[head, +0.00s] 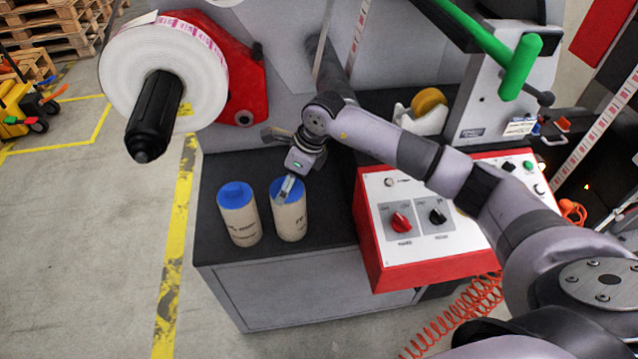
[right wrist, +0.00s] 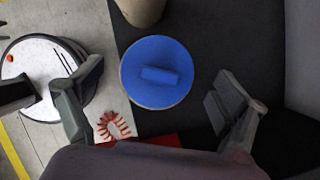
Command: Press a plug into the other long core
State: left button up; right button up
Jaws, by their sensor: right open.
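Two beige long cores stand upright side by side on the dark bench top, the left core (head: 240,222) and the right core (head: 289,219). A blue plug (head: 235,194) caps the left core, and another blue plug (head: 279,188) sits at the top of the right core. My right gripper (head: 289,187) is over the right core. In the right wrist view my right gripper (right wrist: 150,100) is open, its fingers wide apart on either side of a blue plug (right wrist: 157,90) with a raised bar, not touching it. My left gripper is not in view.
A red and grey control box (head: 425,270) with knobs stands to the right of the cores. A label roll (head: 125,70) on a black spindle (head: 155,115) hangs at upper left. Bare bench (head: 325,235) lies right of the cores, and the bench's front edge is close to them.

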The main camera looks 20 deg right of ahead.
jog(key=s+d+r, duration=0.1)
jog(key=s+d, duration=0.6)
jog(key=d, duration=0.2)
jog(key=shift+s+d, duration=0.35)
jog(key=shift+d, duration=0.05)
